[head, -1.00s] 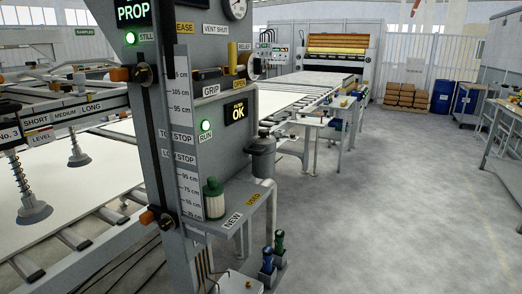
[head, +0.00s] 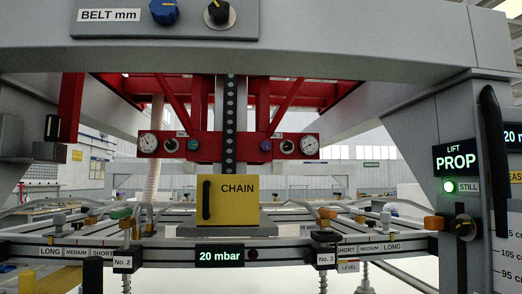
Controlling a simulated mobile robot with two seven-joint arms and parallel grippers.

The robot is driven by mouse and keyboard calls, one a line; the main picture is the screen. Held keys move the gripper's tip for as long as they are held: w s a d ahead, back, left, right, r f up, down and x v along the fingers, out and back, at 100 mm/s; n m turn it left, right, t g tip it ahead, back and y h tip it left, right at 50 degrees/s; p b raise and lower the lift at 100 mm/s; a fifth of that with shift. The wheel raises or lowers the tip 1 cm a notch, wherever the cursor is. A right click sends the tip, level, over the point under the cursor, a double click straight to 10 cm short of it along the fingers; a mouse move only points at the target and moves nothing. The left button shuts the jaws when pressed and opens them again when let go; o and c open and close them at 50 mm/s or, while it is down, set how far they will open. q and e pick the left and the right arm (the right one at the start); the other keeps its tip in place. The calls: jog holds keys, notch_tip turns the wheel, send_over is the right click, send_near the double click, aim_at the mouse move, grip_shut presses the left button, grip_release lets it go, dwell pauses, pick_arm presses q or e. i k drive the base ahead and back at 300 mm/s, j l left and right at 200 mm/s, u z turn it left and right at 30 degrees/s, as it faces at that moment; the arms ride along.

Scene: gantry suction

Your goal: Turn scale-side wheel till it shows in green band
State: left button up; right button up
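The cm scale (head: 507,250) is on the right post, partly cut off by the picture's edge. On the red crossbeam, the side nearer the scale has a round white gauge (head: 309,145), a black knob (head: 287,147) and a purple knob (head: 266,145). The far side has a matching gauge (head: 148,143), a dark knob (head: 171,145) and a green knob (head: 193,145). I cannot tell which part is the scale-side wheel. The gauges are too small to make out a green band or read the needles. Neither of my grippers is in view.
The grey overhead beam (head: 330,45) crosses the top. The LIFT PROP display (head: 458,158) is on the right post, with a lit green STILL lamp (head: 449,186).

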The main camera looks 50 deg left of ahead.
aim_at(266, 145)
jog(key=u, duration=1.7)
jog(key=l+z, duration=0.1)
